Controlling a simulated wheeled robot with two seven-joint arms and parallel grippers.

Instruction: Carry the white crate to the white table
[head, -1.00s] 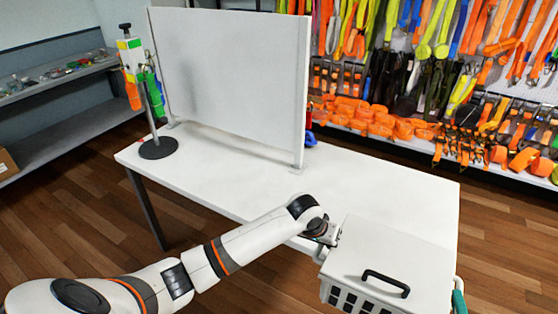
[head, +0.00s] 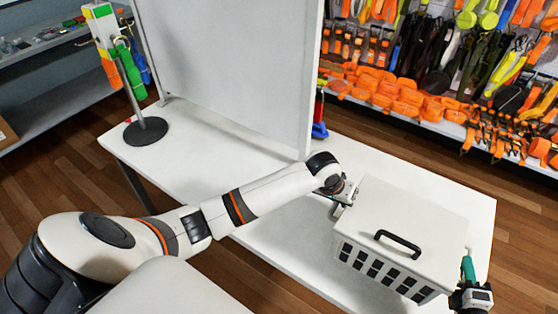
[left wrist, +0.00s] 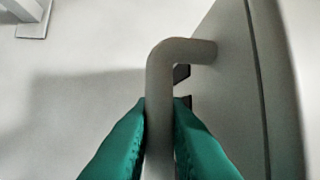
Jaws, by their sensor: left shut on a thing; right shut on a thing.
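The white crate (head: 415,215) has a lid with a black handle and dark slots along its front. It appears over the near right part of the white table (head: 270,225); whether it touches the top I cannot tell. My left gripper (head: 346,194) is at the crate's left side. In the left wrist view its green fingers (left wrist: 160,140) are shut around a side handle bar (left wrist: 160,85), with the crate wall (left wrist: 232,75) to the right. My right gripper (head: 468,268) is shut on the crate's right side, its grip partly hidden.
A white upright panel (head: 240,65) stands on the table behind the crate. A stand with a round black base (head: 146,131) is at the table's left end, and a blue and red object (head: 319,125) is beside the panel. Strap racks (head: 420,95) line the back wall.

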